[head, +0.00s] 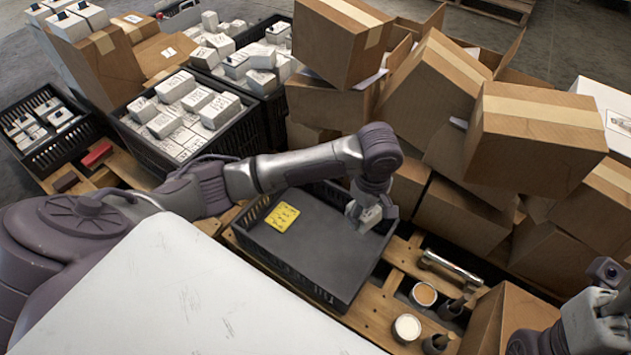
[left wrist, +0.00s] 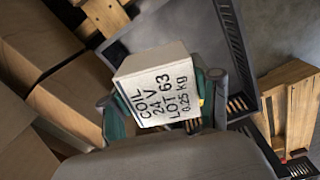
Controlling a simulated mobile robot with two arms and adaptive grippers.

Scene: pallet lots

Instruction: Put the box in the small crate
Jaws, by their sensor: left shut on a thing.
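My left gripper (head: 370,210) is shut on a small white box (left wrist: 168,98), printed "COIL 24 V LOT 63 0.25 kg" in the left wrist view. In the head view it is over the right end of a dark crate (head: 318,250) with a yellow label (head: 281,217); I cannot tell whether the box touches the crate floor. A smaller black crate (head: 57,153) at the far left holds several white boxes. My right gripper (head: 598,312) is partly in view at the lower right edge; its fingers are not clear.
Larger black crates full of white boxes (head: 185,115) stand behind my left arm. Brown cartons (head: 530,135) are piled at the back and right, close to the gripper. Two open cans (head: 407,327) and a metal cylinder (head: 450,268) stand or lie on the wooden pallet at the right.

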